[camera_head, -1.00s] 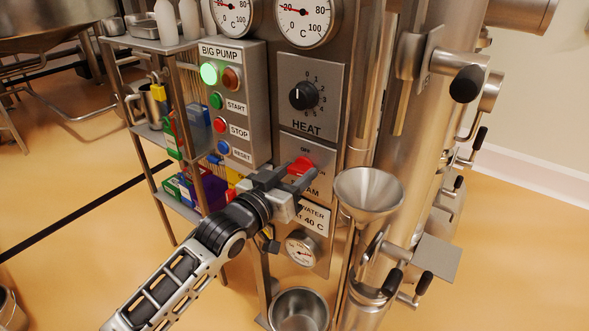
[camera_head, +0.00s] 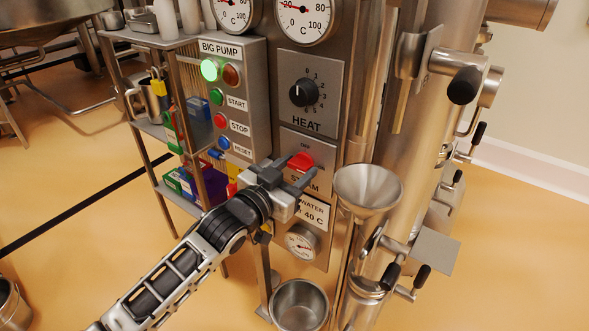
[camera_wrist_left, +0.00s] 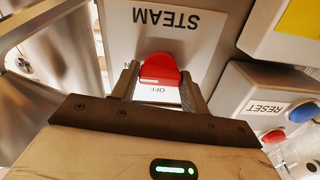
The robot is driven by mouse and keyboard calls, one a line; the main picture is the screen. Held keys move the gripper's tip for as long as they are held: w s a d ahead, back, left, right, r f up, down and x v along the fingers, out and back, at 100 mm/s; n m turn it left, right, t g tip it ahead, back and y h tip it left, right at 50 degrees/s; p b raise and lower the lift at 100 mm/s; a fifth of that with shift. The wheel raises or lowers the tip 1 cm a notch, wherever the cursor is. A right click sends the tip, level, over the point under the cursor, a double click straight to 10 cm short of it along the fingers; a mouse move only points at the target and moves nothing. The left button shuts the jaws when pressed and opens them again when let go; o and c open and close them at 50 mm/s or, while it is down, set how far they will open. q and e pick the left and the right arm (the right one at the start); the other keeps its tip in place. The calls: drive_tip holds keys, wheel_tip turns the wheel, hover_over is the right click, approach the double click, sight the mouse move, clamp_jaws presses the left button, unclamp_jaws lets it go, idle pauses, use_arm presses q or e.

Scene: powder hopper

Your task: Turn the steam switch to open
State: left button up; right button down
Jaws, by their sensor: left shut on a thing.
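The red steam switch (camera_head: 301,161) sits on the panel marked STEAM, below the HEAT dial. It also shows in the left wrist view (camera_wrist_left: 159,69), upside down, with OFF printed beside it. My left gripper (camera_head: 290,176) is at the switch in the head view. In the left wrist view, its two fingertips (camera_wrist_left: 160,82) lie on either side of the red knob, shut on it. The ON label is mostly hidden by a finger. My right gripper is not in view.
The big pump box (camera_head: 236,110) with its buttons stands left of the panel. A steel funnel (camera_head: 367,190) is close on the right. A water gauge (camera_head: 301,242) and a steel pot (camera_head: 299,305) are below. A shelf with coloured boxes stands behind my arm.

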use_arm(q)
drive_tip(key=o, duration=1)
drive_tip(key=shift+c, duration=0.2)
drive_tip(key=shift+a, duration=0.1)
drive_tip(key=b+v, duration=0.1)
drive_tip(key=v, duration=1.4)
drive_tip(key=shift+s+a, duration=0.2)
drive_tip(key=shift+s, duration=0.2)
drive_tip(key=s+a+f+n+g+y, duration=0.2)
drive_tip(key=s+f, duration=0.5)
drive_tip(key=f, duration=0.4)
drive_tip(key=s+a+f+n+g+y, duration=0.2)
drive_tip(key=s+f, duration=0.5)
drive_tip(key=f, duration=0.4)
drive_tip(key=a+n+y, duration=0.1)
drive_tip(key=n+y, duration=0.1)
drive_tip(key=y, duration=0.1)
